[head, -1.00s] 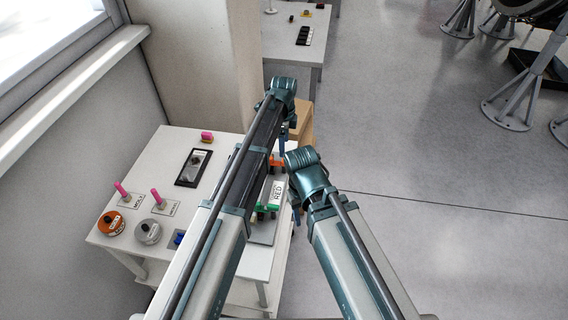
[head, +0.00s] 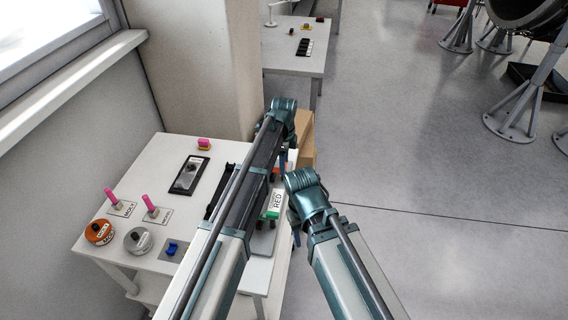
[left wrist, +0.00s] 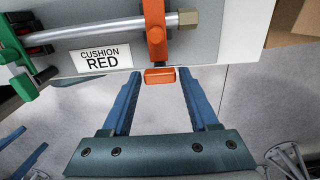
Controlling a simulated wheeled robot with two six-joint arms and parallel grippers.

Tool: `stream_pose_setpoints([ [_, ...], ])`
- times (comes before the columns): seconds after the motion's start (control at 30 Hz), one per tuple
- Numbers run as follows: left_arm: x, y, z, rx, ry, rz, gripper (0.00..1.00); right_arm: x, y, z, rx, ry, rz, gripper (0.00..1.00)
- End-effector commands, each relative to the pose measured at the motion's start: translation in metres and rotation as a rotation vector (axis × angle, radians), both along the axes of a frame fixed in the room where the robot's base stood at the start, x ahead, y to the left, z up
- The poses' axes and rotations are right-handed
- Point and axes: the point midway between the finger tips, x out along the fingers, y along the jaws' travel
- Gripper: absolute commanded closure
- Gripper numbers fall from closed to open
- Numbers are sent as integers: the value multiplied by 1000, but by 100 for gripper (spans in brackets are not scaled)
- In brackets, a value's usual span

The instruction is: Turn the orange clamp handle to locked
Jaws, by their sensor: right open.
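The orange clamp handle (left wrist: 156,35) is at the top middle of the left wrist view, beside a metal rod on a panel labelled CUSHION RED. Its block-like lower end (left wrist: 160,75) sits between the fingertips of my left gripper (left wrist: 160,76), which is open with a gap on both sides. In the head view my left gripper (head: 284,152) is at the bench's right edge, and only a bit of orange shows behind it. My right gripper (head: 294,218) is open, lower and nearer, beside the bench edge, its fingers partly hidden by its wrist.
A green clamp (left wrist: 18,50) is on the panel's left side. The white bench (head: 125,160) carries pink-handled pieces, an orange round part (head: 99,232), a grey round part (head: 138,241) and a black tray (head: 188,175). A cardboard box (head: 306,140) stands behind my left wrist.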

Motion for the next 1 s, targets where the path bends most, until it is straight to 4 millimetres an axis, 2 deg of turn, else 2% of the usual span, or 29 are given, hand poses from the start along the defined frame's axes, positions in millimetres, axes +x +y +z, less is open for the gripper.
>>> stream_pose_setpoints([
  [0.03,0,0,0,0,0,0,51,0,0,0,0,0,0,50],
  [0.3,0,0,0,0,0,0,99,0,0,0,0,0,0,50],
  [0.67,0,0,0,0,0,57,100,0,0,0,0,0,0,50],
  [1.0,0,0,0,0,0,324,100,0,0,0,0,0,0,50],
])
